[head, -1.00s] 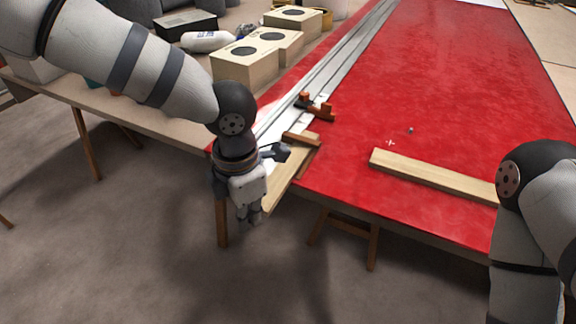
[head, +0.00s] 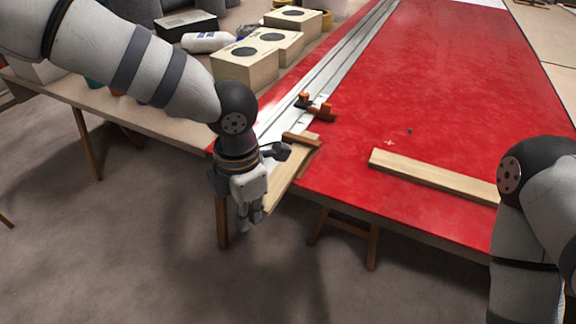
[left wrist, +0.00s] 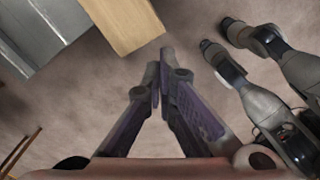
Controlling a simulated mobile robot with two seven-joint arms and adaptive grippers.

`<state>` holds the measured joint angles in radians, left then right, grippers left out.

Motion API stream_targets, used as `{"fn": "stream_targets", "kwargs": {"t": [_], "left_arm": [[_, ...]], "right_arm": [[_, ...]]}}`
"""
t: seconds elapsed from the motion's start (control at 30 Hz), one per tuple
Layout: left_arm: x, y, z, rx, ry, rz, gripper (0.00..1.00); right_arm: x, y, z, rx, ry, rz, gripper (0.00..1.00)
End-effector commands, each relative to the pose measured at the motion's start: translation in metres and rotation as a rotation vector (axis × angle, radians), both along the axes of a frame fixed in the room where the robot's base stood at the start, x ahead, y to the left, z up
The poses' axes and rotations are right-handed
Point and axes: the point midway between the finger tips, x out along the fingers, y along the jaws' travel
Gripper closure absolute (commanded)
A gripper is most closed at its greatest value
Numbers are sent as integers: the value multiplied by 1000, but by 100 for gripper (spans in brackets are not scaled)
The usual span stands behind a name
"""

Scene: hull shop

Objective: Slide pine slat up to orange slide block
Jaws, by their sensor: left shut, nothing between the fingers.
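The pine slat (head: 287,186) is a pale strip at the near end of the metal rail, on the red table's left side, and its near end sticks out past the table edge. Its end also shows at the top of the left wrist view (left wrist: 125,22). The orange slide block (head: 318,108) sits farther up the rail, with a gap between it and the slat. My left gripper (head: 250,226) is shut and empty, pointing down off the table edge by the slat's near end. Its fingertips (left wrist: 157,72) look apart from the slat. My right gripper is out of view.
A brown wooden crosspiece (head: 302,140) lies over the slat's far part. Another pale plank (head: 430,176) lies on the red table (head: 440,90), by my right arm. Pale boxes (head: 245,62) with dark discs stand left of the rail (head: 325,72). Floor is open in front.

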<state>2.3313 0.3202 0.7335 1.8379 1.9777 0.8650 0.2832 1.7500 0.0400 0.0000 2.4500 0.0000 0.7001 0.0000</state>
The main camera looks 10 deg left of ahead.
Motion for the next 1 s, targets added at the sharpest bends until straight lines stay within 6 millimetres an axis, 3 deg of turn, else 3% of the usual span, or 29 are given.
{"fn": "stream_targets", "kwargs": {"t": [1.0], "left_arm": [[34,-13,-2,0,3,0,100]], "right_arm": [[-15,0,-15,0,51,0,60]]}}
